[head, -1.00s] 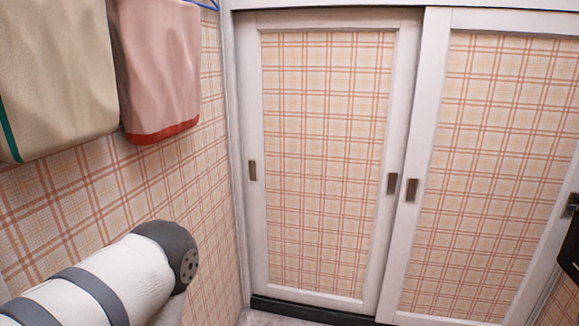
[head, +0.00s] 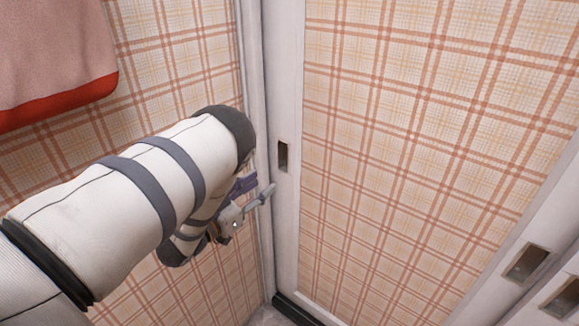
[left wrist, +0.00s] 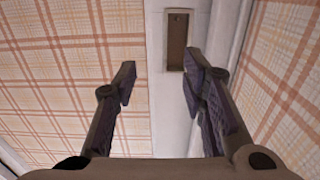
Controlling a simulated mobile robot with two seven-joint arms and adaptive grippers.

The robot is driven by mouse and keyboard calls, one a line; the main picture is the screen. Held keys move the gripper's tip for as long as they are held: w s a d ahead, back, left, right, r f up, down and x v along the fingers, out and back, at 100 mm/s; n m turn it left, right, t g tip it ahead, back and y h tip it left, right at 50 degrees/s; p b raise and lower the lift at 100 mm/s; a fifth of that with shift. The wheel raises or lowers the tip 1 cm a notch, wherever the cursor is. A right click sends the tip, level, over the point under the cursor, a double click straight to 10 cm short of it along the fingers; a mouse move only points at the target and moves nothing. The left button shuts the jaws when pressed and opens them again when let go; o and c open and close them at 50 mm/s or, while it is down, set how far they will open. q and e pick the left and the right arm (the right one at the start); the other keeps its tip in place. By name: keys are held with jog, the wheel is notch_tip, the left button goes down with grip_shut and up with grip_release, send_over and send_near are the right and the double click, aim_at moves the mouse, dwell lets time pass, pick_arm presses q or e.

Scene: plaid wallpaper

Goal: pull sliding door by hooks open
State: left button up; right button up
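The sliding door (head: 400,130) has a white frame and a plaid panel, and it stands closed against the white jamb at the left corner. Its recessed brown handle (head: 283,156) is on the left stile. My left gripper (head: 258,192) is a little left of and below this handle, in front of the corner. In the left wrist view the same handle (left wrist: 177,42) lies beyond the fingertips, nearer the right finger. The left gripper (left wrist: 158,82) is open with nothing between its fingers and appears apart from the door. My right gripper is not in view.
A pink towel with a red hem (head: 55,60) hangs on the plaid left wall. Two more recessed handles show at the lower right, one on this door (head: 526,263) and one on the neighbouring door (head: 568,298). The left wall is close beside my left arm.

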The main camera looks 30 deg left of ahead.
aim_at(291, 162)
pick_arm(q)
jog(key=w, duration=0.3)
jog(key=w+b, duration=0.1)
jog(key=w, duration=0.2)
jog(key=w+d, duration=0.1)
jog(key=w, duration=0.3)
jog(key=shift+w, duration=0.5)
jog(key=shift+r, duration=0.1)
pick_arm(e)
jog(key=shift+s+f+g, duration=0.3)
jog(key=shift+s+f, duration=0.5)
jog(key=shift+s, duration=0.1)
pick_arm(q)
grip_shut()
